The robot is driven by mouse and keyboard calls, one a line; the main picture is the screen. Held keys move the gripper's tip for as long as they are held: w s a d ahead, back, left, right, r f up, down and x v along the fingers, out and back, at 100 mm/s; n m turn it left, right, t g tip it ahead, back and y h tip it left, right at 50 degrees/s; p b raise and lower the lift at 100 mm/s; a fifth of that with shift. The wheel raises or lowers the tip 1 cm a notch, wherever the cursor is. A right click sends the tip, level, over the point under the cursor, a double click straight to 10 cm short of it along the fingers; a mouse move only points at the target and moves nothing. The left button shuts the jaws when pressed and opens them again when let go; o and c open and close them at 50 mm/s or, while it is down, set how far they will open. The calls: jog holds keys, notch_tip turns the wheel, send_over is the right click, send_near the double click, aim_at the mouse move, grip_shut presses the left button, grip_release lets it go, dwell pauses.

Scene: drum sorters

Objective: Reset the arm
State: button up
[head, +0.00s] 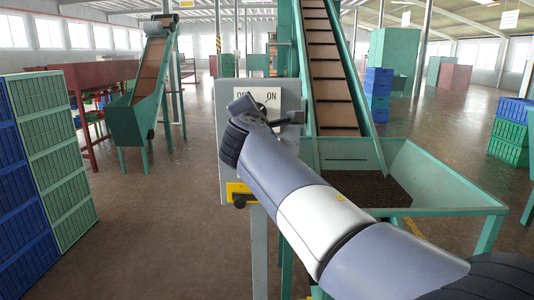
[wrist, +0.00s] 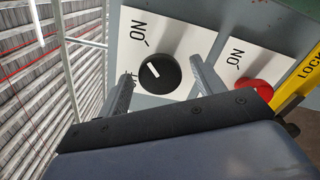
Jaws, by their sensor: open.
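In the wrist view my gripper (wrist: 162,72) is open. Its two grey fingers stand on either side of a round black knob (wrist: 158,73) with a white pointer line. The knob is on a white plate marked "NO" as seen here. I cannot tell whether the fingers touch it. In the head view my arm reaches to a grey control box (head: 230,130) on a post, and its wrist hides much of the box front. The gripper's fingers are not clear there.
A red knob (wrist: 257,88) and a yellow lock bar (wrist: 303,78) sit beside the plate. Behind my arm is a green hopper (head: 430,170) with dark material and a conveyor (head: 332,70). Stacked crates (head: 55,150) stand at left. Floor (head: 150,220) between crates and box is clear.

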jog(key=n+p, duration=0.2)
jog(key=n, duration=0.2)
jog(key=n+p, duration=0.3)
jog(key=n, duration=0.1)
jog(key=n+p, duration=0.3)
jog(key=shift+s+n, duration=0.4)
